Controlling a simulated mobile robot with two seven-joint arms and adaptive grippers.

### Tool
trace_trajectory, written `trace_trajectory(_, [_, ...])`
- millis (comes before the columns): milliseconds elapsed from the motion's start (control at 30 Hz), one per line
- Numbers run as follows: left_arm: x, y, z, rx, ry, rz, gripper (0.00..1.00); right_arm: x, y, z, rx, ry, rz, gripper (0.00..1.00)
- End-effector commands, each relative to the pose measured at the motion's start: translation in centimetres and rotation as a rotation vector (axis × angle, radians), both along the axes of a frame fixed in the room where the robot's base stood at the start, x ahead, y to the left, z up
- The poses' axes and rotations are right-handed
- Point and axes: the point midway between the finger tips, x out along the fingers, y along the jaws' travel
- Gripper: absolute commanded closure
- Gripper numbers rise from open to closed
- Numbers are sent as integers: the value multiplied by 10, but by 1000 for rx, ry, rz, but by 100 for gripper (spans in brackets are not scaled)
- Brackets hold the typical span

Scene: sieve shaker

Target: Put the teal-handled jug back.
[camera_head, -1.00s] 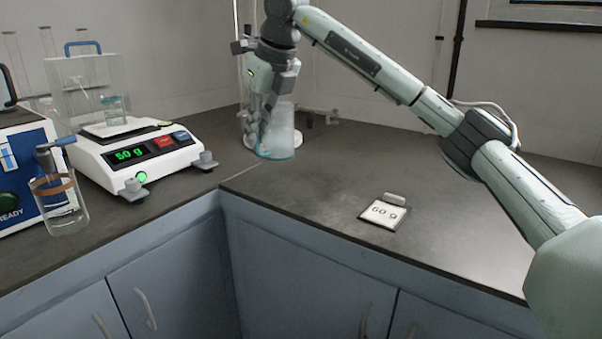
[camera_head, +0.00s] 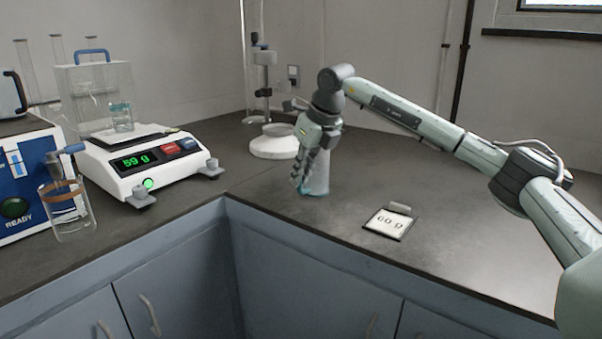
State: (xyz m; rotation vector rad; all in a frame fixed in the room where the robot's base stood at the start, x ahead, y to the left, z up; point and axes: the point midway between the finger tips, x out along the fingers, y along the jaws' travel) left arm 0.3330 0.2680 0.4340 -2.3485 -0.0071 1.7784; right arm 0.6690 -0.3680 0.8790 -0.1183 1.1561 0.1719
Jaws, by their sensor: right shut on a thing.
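The jug (camera_head: 318,177) is a pale, translucent vessel with teal showing at its lower edge. It is upright over the dark counter, right of the inner corner. My right gripper (camera_head: 305,172) is shut on it from the near left side and hides its handle and part of its body. I cannot tell whether the jug's base touches the counter. My left gripper is not in view.
A stand with a white round base (camera_head: 274,147) is just behind and left of the jug. A card reading 60 g (camera_head: 390,222) lies to the right. A balance (camera_head: 140,165) showing 59 g and a glass beaker (camera_head: 75,222) are at left. The right counter is mostly clear.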

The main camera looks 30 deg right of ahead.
Motion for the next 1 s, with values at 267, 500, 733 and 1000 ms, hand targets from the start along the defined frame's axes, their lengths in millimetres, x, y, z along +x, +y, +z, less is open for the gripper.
trace_trajectory(267, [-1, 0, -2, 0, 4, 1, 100, 0, 0, -1, 1, -3, 0, 100])
trace_trajectory(500, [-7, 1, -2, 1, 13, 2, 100, 0, 0, -1, 0, -1, 0, 69])
trace_trajectory(733, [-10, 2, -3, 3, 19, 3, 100, 0, 0, 0, 1, -2, 0, 69])
trace_trajectory(1000, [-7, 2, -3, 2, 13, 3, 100, -11, -2, 30, 1, -5, 1, 69])
